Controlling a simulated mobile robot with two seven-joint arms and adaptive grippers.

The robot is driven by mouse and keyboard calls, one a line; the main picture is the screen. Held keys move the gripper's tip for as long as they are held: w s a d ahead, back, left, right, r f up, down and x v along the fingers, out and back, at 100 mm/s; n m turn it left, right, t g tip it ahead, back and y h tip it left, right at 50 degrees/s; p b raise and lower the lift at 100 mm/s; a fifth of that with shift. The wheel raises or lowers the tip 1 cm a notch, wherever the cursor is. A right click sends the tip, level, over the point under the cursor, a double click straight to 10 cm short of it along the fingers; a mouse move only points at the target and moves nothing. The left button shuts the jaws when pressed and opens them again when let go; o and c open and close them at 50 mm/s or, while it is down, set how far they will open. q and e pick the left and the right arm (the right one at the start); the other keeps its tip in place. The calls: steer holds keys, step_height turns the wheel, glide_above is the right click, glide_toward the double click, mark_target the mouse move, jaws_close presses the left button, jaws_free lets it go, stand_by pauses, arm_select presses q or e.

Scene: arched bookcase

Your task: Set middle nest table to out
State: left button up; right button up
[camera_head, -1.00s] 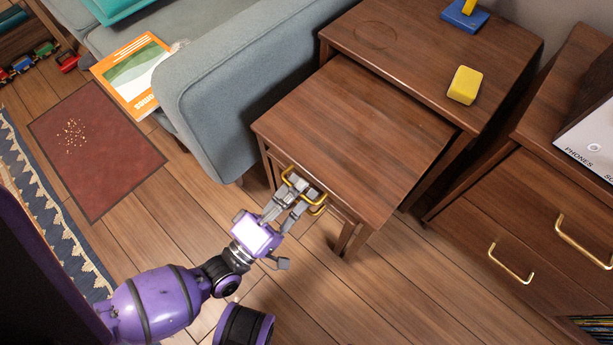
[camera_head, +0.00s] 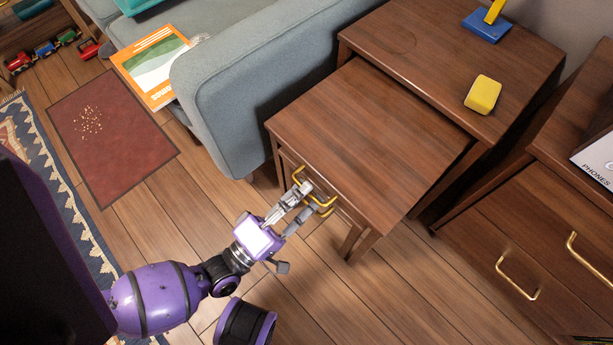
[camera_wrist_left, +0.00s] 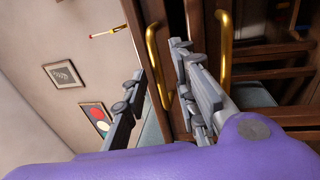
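The middle nest table (camera_head: 350,140) is a brown wooden table that stands well out from under the front of the larger nest table (camera_head: 420,40). Gold handles (camera_head: 325,207) show below its front edge. My left gripper (camera_head: 306,199) is at these handles. In the wrist view the two fingers of my left gripper (camera_wrist_left: 162,98) are spread apart. One gold handle (camera_wrist_left: 157,60) shows in the gap between them, and a second gold handle (camera_wrist_left: 224,50) stands beyond the right finger. Contact with a handle cannot be told. My right gripper is not in view.
A grey-blue sofa (camera_head: 225,100) stands close along the table's left side. A drawer cabinet (camera_head: 490,235) is at the right. A yellow block (camera_head: 483,94) lies on the larger table. The wooden floor (camera_head: 345,300) in front is clear.

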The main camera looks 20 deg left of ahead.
arm_select(q)
steer(key=v, duration=1)
steer(key=shift+s, duration=0.3)
steer(key=shift+f, duration=0.1)
